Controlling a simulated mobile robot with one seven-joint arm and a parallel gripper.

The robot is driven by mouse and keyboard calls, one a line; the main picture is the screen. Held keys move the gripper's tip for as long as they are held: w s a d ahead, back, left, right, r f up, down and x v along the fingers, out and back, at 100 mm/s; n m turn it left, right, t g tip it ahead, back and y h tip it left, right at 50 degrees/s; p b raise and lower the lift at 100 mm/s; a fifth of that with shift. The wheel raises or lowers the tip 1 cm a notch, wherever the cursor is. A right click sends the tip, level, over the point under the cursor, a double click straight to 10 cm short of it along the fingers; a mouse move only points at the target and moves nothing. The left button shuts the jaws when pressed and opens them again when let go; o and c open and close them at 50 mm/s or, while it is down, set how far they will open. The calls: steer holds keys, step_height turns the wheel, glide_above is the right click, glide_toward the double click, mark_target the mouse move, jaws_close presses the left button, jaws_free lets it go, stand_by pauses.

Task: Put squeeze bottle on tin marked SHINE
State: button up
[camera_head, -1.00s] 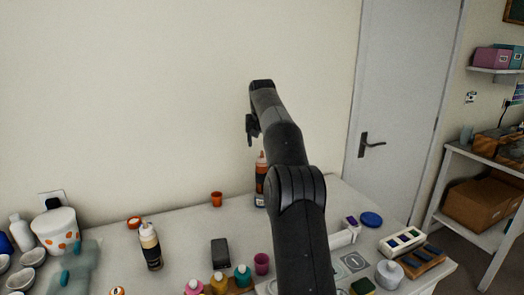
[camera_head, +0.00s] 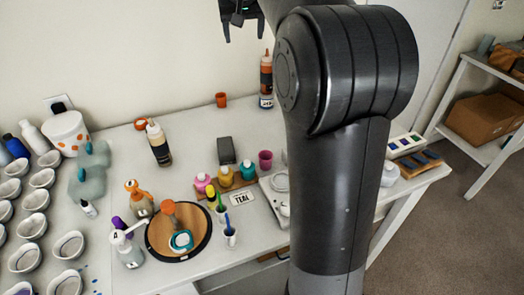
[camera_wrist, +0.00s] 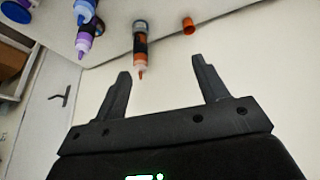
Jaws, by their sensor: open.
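A tall dark bottle with an orange cone tip (camera_head: 266,80) stands upright at the back of the table. In the wrist view this orange-tipped bottle (camera_wrist: 141,42) appears beyond and between the fingers, not touching them. I cannot tell which one the task means. My gripper (camera_head: 242,30) is open and empty, raised at the top, left of the orange-tipped bottle in the picture. It also shows in the wrist view (camera_wrist: 162,70). No SHINE marking is readable; my arm hides part of the table's right side.
An orange cup (camera_head: 221,100) stands left of the orange-tipped bottle. White cups crowd the left. The back-left tabletop has some free room.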

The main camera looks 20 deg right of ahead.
steer(key=s+a+f+n, duration=0.1)
steer(key=s+a+f, duration=0.15)
steer(key=s, duration=0.75)
steer(key=s+a+f, duration=0.2)
steer(key=s+a, duration=0.2)
steer(key=s, duration=0.6)
steer(key=s+a+f+n+y, duration=0.1)
steer(key=s+a+f, duration=0.2)
steer(key=s+f, duration=0.8)
steer(key=s, duration=0.4)
steer(key=shift+f+t, duration=0.3)
steer(key=shift+t, duration=0.1)
